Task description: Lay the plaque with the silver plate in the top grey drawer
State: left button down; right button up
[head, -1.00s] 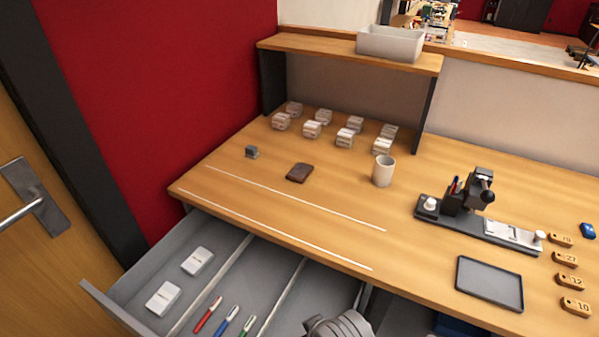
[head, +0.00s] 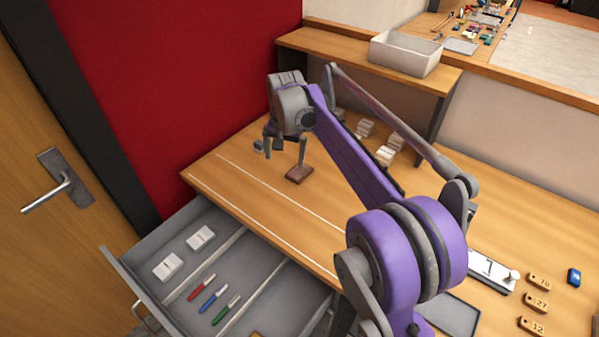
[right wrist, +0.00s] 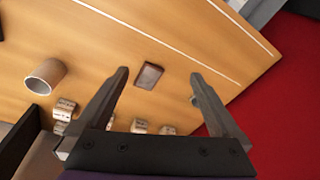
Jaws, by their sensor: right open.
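The plaque (head: 299,174) is a small dark brown slab lying flat on the wooden desk. In the right wrist view the plaque (right wrist: 149,76) shows a greyish face, seen between my fingertips. My right gripper (head: 285,158) is open and empty, its fingers pointing down above the desk beside the plaque; the gripper (right wrist: 158,76) shows both fingers spread apart. The grey drawer (head: 254,262) is pulled open at the desk's front left. It holds white boxes (head: 200,238) at the left and red, blue and green markers (head: 213,298) in the middle. My left gripper is not seen.
A small grey block (head: 258,146) stands near the right gripper. A raised shelf with a white bin (head: 405,53) stands at the back. Tags (head: 537,302) and a dark tray (head: 452,315) lie right.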

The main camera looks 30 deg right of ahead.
jog(key=w+d+f+m+g, duration=0.1)
jog(key=w+d+f+m, duration=0.15)
jog(key=w+d, duration=0.3)
jog(key=m, duration=0.2)
send_near(297, 173)
jog(key=shift+w+d+f+g+b, duration=0.15)
jog(key=shift+d+f+g, duration=0.1)
jog(key=shift+f, duration=0.3)
jog(key=shift+w+d+f+g+b, duration=0.15)
jog(key=shift+w+f+g, duration=0.1)
jog(key=shift+f, duration=0.35)
jog(key=shift+w+a+f, duration=0.1)
jog(key=shift+f, duration=1.45)
jog(key=shift+a+f, duration=0.1)
jog(key=shift+f, duration=1.45)
jog(key=shift+c, duration=0.2)
jog(key=c, duration=1.4)
notch_tip(297, 173, up, 10)
jog(key=shift+p, duration=0.35)
